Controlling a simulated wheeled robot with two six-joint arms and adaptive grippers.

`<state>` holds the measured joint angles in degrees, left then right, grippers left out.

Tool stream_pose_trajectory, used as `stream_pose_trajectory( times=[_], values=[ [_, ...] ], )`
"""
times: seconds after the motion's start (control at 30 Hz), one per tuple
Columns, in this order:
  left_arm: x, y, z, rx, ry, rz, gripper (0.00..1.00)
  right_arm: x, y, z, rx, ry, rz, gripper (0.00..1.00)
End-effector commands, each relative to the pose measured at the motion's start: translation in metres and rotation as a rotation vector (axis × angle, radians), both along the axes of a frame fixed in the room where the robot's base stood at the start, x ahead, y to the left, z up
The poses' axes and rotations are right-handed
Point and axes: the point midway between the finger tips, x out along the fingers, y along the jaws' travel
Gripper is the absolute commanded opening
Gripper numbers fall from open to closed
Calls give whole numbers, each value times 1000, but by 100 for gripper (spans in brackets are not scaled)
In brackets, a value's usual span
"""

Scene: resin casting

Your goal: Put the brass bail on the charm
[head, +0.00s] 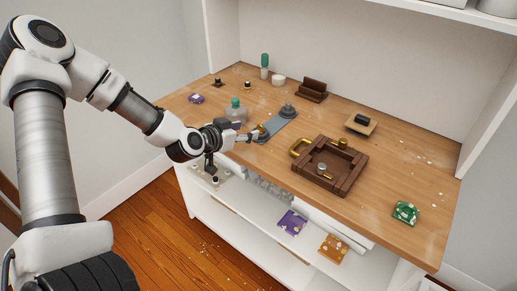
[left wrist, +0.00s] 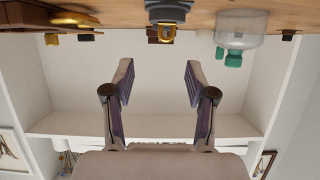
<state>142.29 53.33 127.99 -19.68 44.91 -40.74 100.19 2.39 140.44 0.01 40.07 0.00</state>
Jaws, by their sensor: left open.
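My left gripper (head: 246,136) reaches over the table's front edge. It is open and empty, its fingers spread wide in the left wrist view (left wrist: 157,82). Just beyond its tips, a small brass piece with a loop, which looks like the brass bail (head: 263,129), is at the near end of a blue-grey mat (head: 280,124). It also shows in the left wrist view (left wrist: 167,33), in front of a dark grey part, apart from the fingers. I cannot tell for sure which piece is the charm; a green flecked piece (head: 405,212) lies at the table's right. My right gripper is not in view.
A clear bottle with a green cap (head: 235,109) stands close beside my gripper. A dark grey knobbed piece (head: 288,111) is on the mat's far end. The table's front right is mostly clear.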

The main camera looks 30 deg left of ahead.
Motion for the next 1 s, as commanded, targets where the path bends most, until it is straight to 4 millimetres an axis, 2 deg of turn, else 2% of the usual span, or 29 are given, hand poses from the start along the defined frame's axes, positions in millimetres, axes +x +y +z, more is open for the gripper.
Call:
stream_pose_trajectory(
  times=[0.03,0.33,0.53,0.63,0.8,0.83,0.93,0.97,1.0],
  values=[
    [4,0,-1,1,-13,0,56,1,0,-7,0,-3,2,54],
    [35,-3,-10,5,-17,-1,56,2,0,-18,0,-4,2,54],
    [67,-5,-24,4,-17,0,56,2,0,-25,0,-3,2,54],
    [74,-6,-25,1,-18,-1,56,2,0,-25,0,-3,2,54],
    [74,-6,-24,-1,-19,0,56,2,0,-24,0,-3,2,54],
    [74,-6,-24,-1,-19,0,49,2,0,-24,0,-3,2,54],
    [74,-6,-24,-1,-19,0,17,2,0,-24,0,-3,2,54],
    [74,-6,-24,-1,-19,0,10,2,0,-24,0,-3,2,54],
    [74,-6,-24,-1,-18,0,10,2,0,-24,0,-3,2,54]
  ],
)
